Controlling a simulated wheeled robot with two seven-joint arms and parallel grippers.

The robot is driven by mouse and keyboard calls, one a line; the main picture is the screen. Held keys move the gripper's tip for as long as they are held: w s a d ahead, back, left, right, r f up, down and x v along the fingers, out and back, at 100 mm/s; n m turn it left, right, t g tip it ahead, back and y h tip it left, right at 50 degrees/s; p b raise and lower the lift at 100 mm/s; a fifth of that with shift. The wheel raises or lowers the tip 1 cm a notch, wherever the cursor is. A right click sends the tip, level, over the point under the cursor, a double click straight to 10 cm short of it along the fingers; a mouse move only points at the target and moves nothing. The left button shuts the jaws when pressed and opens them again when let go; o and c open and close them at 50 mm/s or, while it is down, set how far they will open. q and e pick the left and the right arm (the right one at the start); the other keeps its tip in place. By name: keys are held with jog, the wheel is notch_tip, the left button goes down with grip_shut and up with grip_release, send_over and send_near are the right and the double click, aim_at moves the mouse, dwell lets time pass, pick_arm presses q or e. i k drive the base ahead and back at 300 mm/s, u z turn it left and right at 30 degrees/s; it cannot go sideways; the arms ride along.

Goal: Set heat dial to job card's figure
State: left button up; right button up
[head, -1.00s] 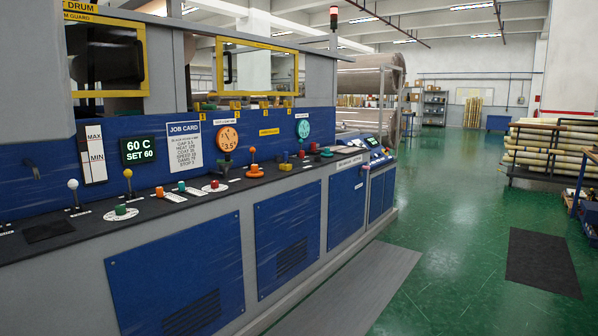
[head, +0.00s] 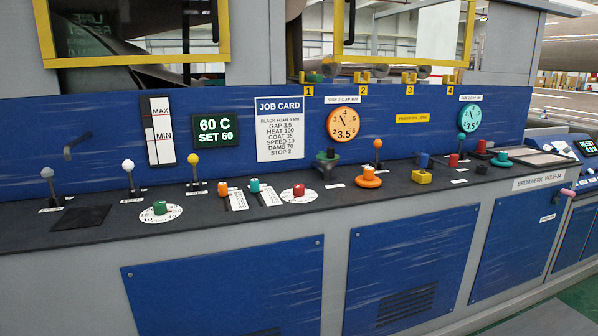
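The job card (head: 282,128) on the blue back panel reads GAP 3.5, HEAT 100, COAT 35, SPEED 10, DAMS 70, STOP 3. Left of it, a display (head: 214,131) reads 60 C, SET 60. Two round white dials lie on the dark console top. One has a green knob (head: 160,208), below and left of the display. The other has a red knob (head: 299,190), below the card. Their labels and settings are too small to read, so I cannot tell by label which is the heat dial. Neither gripper is in view.
Levers with grey, white and yellow balls (head: 193,158) stand left on the console. Orange (head: 223,188) and teal (head: 254,185) slider knobs sit between the dials. Orange and teal gauges hang at right. A yellow-framed guard window (head: 130,62) is above.

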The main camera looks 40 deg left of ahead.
aim_at(298, 189)
jog(key=u, duration=0.9)
jog(key=i, duration=1.15)
jog(key=u, duration=1)
